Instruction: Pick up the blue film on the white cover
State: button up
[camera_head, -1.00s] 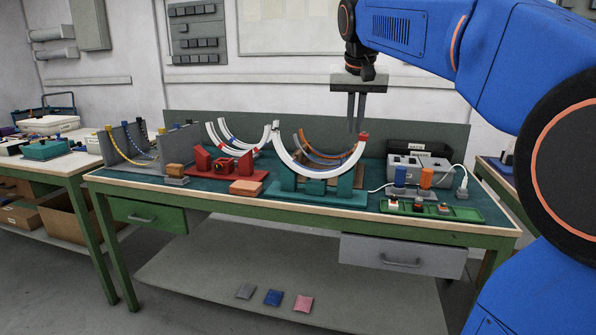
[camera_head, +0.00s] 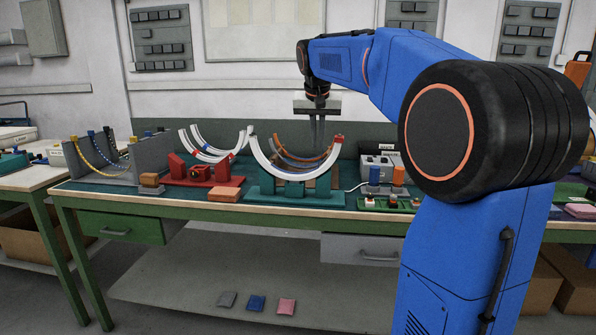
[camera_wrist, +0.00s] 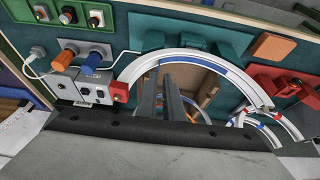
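A white curved cover (camera_head: 262,161) with a red block at one end stands on a teal stand on the bench. In the wrist view the same white cover (camera_wrist: 143,70) arches past my fingertips, with blue film (camera_wrist: 228,73) as a strip along its band. My gripper (camera_head: 316,170) points down behind the cover, between its two raised ends; its fingertips are partly hidden. In the wrist view my gripper (camera_wrist: 160,88) shows two dark fingers with a gap and nothing between them. I cannot tell whether either finger touches the cover.
More white arcs (camera_head: 205,153) stand on a red stand to the left. An orange arc is behind the cover. A grey socket box (camera_head: 377,161) and blue and orange plugs are to the right. Grey, blue (camera_head: 256,303) and pink packets lie on the lower shelf.

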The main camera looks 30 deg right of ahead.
jog(key=shift+d+x, duration=0.1)
jog(key=shift+x, duration=1.65)
jog(key=shift+d+x, duration=0.15)
jog(key=shift+x, duration=1.6)
jog(key=shift+w, duration=0.1)
jog(key=shift+f, duration=0.1)
grip_shut()
notch_tip(320, 180, up, 23)
dwell(0.4)
